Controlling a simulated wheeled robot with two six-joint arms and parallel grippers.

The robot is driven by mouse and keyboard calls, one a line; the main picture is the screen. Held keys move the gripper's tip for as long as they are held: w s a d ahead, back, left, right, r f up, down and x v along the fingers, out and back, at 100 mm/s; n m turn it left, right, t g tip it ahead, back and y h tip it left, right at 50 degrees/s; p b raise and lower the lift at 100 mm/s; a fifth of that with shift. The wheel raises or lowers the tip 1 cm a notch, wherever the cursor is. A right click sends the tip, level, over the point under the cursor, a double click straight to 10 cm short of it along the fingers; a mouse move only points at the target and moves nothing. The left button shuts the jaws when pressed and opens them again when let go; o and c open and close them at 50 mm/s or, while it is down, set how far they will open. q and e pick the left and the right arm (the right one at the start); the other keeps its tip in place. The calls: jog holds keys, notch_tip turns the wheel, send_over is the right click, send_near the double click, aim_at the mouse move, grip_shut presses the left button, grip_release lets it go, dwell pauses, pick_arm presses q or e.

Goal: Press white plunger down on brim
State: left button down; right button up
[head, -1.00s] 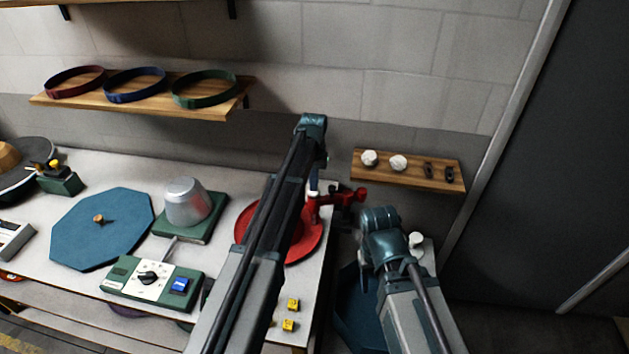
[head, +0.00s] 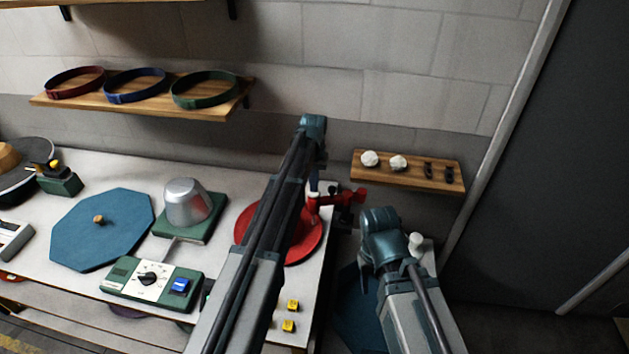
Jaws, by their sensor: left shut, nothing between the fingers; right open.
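A round red brim (head: 306,245) lies flat on the table's right end, partly hidden by my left arm. A red fixture (head: 343,200) stands at its back right edge. A small white-topped part (head: 416,239) stands beyond my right wrist; I cannot tell whether it is the plunger. My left gripper (head: 314,186) is shut and empty, hanging at the far side of the brim, mostly hidden by its arm; contact with anything cannot be told. My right gripper (head: 368,262) is open, right of the brim and off the table's edge, its fingers mostly hidden.
A metal hat block (head: 186,203), a blue octagonal board (head: 105,232) and a green control box (head: 152,283) stand left. Yellow cubes (head: 291,306) lie near the front edge. A wall shelf (head: 408,171) holds white knobs. Another shelf (head: 140,100) carries hat bands.

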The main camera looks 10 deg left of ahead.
pick_arm(q)
jog(key=shift+r+p, duration=0.55)
jog(key=shift+p, duration=0.05)
jog(key=shift+s+r+p, duration=0.1)
jog(key=shift+r+p, duration=0.6)
jog(key=shift+r, duration=0.05)
notch_tip(320, 180, up, 8)
jog(key=p, duration=0.8)
jog(key=s+d+f+m+b, duration=0.1)
jog(key=s+d+f+b, duration=0.2)
jog(key=s, duration=0.7)
jog(key=s+d+f+m+b, duration=0.1)
jog(key=s+d+f+b, duration=0.2)
jog(key=s+f+b, duration=0.5)
jog(key=s+d+f+m+y+b, duration=0.1)
jog(key=s+d+f+b, duration=0.2)
jog(key=s, duration=1)
notch_tip(320, 180, down, 3)
jog(key=b, duration=0.3)
jog(key=shift+f+m, duration=0.15)
jog(key=shift+m, duration=0.25)
